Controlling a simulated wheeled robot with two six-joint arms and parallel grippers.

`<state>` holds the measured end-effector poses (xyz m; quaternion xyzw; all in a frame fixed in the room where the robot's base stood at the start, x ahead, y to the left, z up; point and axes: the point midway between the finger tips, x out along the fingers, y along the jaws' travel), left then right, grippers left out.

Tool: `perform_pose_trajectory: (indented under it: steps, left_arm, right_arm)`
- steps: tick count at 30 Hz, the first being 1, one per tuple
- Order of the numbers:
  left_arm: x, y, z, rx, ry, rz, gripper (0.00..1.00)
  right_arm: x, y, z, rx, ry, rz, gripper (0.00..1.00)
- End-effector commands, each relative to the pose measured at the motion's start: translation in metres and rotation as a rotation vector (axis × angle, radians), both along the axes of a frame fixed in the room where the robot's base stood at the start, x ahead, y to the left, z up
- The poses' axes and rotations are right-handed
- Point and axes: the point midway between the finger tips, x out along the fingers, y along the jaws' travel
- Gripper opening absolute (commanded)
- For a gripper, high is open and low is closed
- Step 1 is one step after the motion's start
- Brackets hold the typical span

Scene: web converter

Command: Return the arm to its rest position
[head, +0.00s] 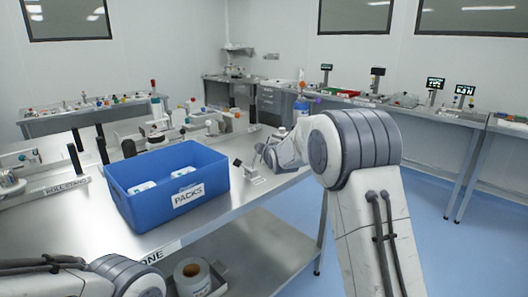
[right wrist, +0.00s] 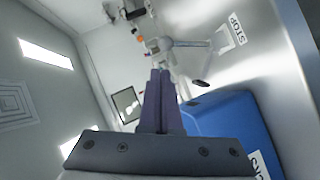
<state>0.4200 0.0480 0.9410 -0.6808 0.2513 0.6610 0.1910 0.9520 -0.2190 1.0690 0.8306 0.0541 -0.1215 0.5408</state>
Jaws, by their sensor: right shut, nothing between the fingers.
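My right arm (head: 360,150) reaches in from the right in the head view, bent at a large grey joint, with its far end over the right end of the steel table (head: 235,205). In the right wrist view my right gripper (right wrist: 160,78) has its two dark fingers together, with nothing between them. The blue bin (right wrist: 232,122) lies beside and beyond the fingers there, apart from them as far as I can tell. My left arm (head: 125,275) shows at the bottom left of the head view; its gripper is out of view.
The blue PACKS bin (head: 150,205) holds white packs and stands near the table's front edge. Machine parts and black posts (head: 75,160) stand behind it. A tape-like roll (head: 192,275) sits on the lower shelf. Blue floor (head: 440,235) is open at the right.

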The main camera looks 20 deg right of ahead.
Motion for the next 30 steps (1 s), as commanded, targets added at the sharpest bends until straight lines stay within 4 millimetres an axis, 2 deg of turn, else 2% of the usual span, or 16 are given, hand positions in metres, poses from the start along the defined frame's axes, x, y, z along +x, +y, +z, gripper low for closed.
perform_pose_trajectory:
  steps: [10, 11, 14, 17, 18, 20, 21, 23, 24, 26, 27, 29, 30]
  left_arm:
    - [0.0, 0.0, 0.001, 0.0, 0.0, 0.0, 0.5]
    - [0.0, 0.0, 0.002, 0.0, 0.0, 0.0, 0.5]
    - [0.0, 0.0, 0.009, 0.0, 0.0, 0.0, 0.5]
    - [0.0, 0.0, 0.02, 0.0, 0.0, 0.0, 0.5]
    - [0.0, 0.0, 0.024, 0.0, 0.0, 0.0, 0.5]
    - [0.0, 0.0, 0.031, 0.0, 0.0, 0.0, 0.5]
    - [0.0, 0.0, 0.035, 0.0, 0.0, 0.0, 0.5]
    - [0.0, 0.0, 0.042, 0.0, 0.0, 0.0, 0.5]
    - [0.0, 0.0, 0.046, 0.0, 0.0, 0.0, 0.5]
    - [0.0, 0.0, 0.052, 0.0, 0.0, 0.0, 0.5]
    - [0.0, 0.0, 0.056, 0.0, 0.0, 0.0, 0.5]
    - [0.0, 0.0, 0.062, 0.0, 0.0, 0.0, 0.5]
    - [0.0, 0.0, 0.066, 0.0, 0.0, 0.0, 0.5]
  right_arm:
    - [-0.002, 0.006, 0.001, 0.007, 0.006, 0.006, 0.0]
    - [-0.004, 0.01, 0.002, 0.017, 0.014, 0.009, 0.0]
    - [-0.022, 0.038, 0.003, 0.079, 0.078, 0.029, 0.0]
    - [-0.061, 0.084, 0.001, 0.187, 0.207, 0.053, 0.0]
    - [-0.083, 0.105, -0.001, 0.235, 0.273, 0.058, 0.0]
    - [-0.12, 0.133, -0.005, 0.303, 0.38, 0.06, 0.0]
    - [-0.147, 0.149, -0.009, 0.343, 0.452, 0.055, 0.0]
    - [-0.188, 0.17, -0.014, 0.396, 0.557, 0.042, 0.0]
    - [-0.216, 0.181, -0.017, 0.424, 0.627, 0.029, 0.0]
    - [-0.261, 0.194, -0.022, 0.457, 0.733, 0.003, 0.0]
    - [-0.291, 0.2, -0.024, 0.475, 0.802, -0.02, 0.0]
    - [-0.336, 0.205, -0.028, 0.493, 0.903, -0.062, 0.0]
    - [-0.366, 0.206, -0.031, 0.497, 0.966, -0.092, 0.0]
